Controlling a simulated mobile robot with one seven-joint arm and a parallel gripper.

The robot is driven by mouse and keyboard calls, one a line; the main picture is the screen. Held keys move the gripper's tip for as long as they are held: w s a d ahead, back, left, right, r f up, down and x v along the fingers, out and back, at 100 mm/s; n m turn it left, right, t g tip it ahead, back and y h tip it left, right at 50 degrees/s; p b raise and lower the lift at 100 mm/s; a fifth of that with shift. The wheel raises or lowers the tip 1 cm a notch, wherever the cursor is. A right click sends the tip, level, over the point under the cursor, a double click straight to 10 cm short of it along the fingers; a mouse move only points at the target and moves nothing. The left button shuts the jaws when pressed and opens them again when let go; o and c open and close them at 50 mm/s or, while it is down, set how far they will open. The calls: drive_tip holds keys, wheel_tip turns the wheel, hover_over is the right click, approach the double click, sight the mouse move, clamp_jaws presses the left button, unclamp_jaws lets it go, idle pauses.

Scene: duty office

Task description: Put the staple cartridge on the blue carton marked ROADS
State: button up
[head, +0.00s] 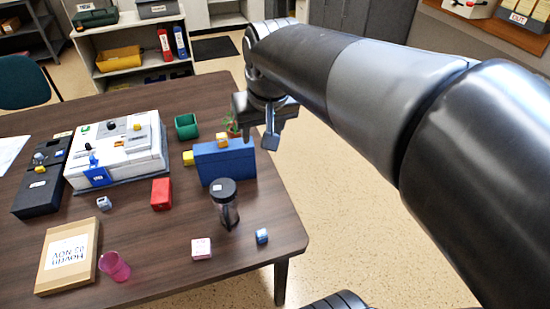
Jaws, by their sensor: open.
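A blue carton (225,163) stands near the right edge of the brown table; no ROADS marking is readable on it. A small orange block (222,139) shows at its top edge, seemingly resting on it. A yellow block (188,158) is just left of the carton. I cannot tell which small item is the staple cartridge; a small blue block (262,236) and a pink-white block (201,248) lie nearer the front. My gripper (257,139) is open, with nothing seen between its fingers, above and beside the carton's right end.
A dark-lidded jar (226,203) stands in front of the carton, and a red block (161,194) lies to its left. A green container (187,126) and a small plant (232,124) are behind. A white machine (118,155) fills the left. Bare tabletop shows front centre.

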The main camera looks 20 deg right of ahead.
drive_tip(key=s+d+f+t, duration=0.1)
drive_tip(key=s+f, duration=0.3)
drive_tip(key=s, duration=0.6)
drive_tip(key=shift+s+t, duration=0.3)
drive_tip(key=shift+s, duration=0.1)
